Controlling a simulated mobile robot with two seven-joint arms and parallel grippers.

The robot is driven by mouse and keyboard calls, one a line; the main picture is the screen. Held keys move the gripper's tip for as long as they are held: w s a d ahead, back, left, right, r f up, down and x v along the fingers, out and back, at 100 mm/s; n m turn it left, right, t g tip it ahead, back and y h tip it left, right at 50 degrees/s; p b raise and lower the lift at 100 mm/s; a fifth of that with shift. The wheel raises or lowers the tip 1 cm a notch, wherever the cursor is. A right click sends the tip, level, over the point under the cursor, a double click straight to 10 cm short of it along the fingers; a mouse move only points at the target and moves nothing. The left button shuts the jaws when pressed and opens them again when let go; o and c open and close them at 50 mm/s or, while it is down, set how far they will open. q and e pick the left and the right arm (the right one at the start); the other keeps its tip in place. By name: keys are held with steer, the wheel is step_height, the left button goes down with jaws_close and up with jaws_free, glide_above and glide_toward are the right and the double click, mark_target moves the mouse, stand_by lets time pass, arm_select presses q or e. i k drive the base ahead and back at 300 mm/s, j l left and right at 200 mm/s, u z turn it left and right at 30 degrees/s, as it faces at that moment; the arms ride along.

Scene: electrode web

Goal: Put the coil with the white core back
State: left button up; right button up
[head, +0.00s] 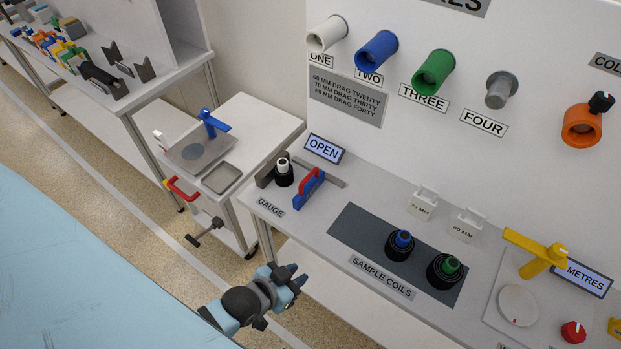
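The coil with the white core (284,179) is black and stands upright at the gauge, at the left end of the bench, beside a red and blue handled piece (309,188). The dark mat (358,228) behind the SAMPLE COILS label bears a coil with a blue core (399,249) and a coil with a green core (443,273). The left part of the mat is bare. My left gripper (295,275) is in front of the bench, apart from every coil. Its finger gap is too small to judge. My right gripper is out of view.
An OPEN sign (324,149) stands behind the gauge. White 70 MM (422,204) and 80 MM (467,225) blocks stand behind the mat. A yellow-armed device (536,254) is at right. A side cart (262,122) stands left of the bench.

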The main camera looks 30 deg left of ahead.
mark_target(283, 172)
steer(key=u, duration=1.15)
